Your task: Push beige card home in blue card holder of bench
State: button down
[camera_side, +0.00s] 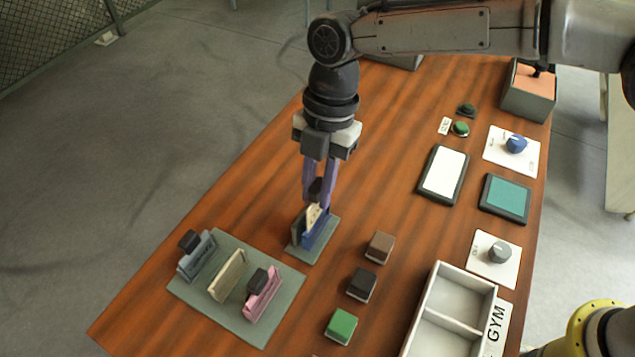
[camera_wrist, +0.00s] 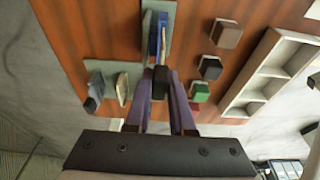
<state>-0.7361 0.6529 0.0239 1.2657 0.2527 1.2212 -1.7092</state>
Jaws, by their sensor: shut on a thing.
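The blue card holder (camera_side: 322,233) stands on a small grey-green base (camera_side: 329,251) near the middle of the bench (camera_side: 385,130). My gripper (camera_side: 316,190) is right above it, fingers pointing down, shut on the black grip of the beige card (camera_side: 313,214). The card's beige part shows between the fingers and the holder, its lower part hidden by the blue wall. In the wrist view my gripper (camera_wrist: 160,80) has the black grip between its fingers, with the blue holder (camera_wrist: 153,40) just beyond. How deep the card sits cannot be told.
A grey-green board (camera_side: 215,297) at left bears a grey holder (camera_side: 197,257), a beige holder (camera_side: 228,276) and a pink holder (camera_side: 264,298). Brown (camera_side: 380,247), black (camera_side: 362,283) and green (camera_side: 341,326) blocks stand right of the blue holder. A white divided tray (camera_side: 448,308) is further right.

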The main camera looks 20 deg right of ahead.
aim_at(316, 220)
jog(key=shift+f, duration=2.4)
jog(key=shift+r, duration=0.2)
jog(key=shift+r, duration=2)
jog(key=shift+f, duration=2.15)
jog(key=c, duration=0.7)
grip_release()
jog(key=shift+f, duration=0.2)
